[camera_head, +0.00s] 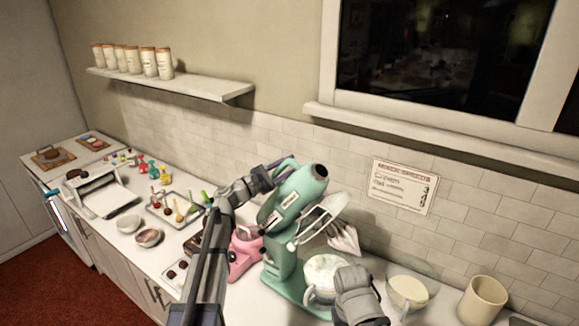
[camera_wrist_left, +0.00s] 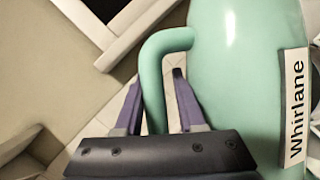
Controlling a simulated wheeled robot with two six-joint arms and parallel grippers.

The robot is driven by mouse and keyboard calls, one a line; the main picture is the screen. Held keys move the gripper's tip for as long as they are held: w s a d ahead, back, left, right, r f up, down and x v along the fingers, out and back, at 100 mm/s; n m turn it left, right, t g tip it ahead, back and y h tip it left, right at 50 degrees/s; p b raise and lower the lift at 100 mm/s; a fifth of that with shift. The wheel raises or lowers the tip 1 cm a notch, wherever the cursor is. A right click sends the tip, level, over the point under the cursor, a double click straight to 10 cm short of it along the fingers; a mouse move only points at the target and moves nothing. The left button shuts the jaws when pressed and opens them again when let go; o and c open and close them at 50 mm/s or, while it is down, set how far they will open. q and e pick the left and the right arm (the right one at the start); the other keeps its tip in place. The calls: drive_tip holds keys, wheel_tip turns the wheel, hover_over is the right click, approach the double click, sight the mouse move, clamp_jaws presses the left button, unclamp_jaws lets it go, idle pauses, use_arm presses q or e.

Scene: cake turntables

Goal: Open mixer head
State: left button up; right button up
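The mint-green mixer (camera_head: 286,262) stands on the counter with its head (camera_head: 297,200) tilted up. A whisk-like white attachment (camera_head: 343,238) and a pale guard (camera_head: 320,215) show under the head. A white bowl (camera_head: 326,272) sits on the mixer's base. My left gripper (camera_head: 283,165) is at the upper end of the head. In the left wrist view, its purple fingers (camera_wrist_left: 157,88) stand on both sides of the green curved handle (camera_wrist_left: 168,42), with small gaps visible. A grey part of my right arm shows in front of the bowl; no right fingers are visible.
A pink mixer (camera_head: 243,250) stands left of the green one. A cream bowl (camera_head: 408,292) and a beige canister (camera_head: 482,300) stand to the right. Small bowls (camera_head: 148,237) and a tray (camera_head: 172,212) occupy the left counter. The tiled wall (camera_head: 440,250) is close behind.

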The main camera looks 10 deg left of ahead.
sight(279, 171)
use_arm(q)
drive_tip(key=b+v, duration=0.1)
drive_tip(key=v, duration=0.6)
drive_tip(key=shift+s+a, duration=0.25)
drive_tip(key=shift+f, duration=0.1)
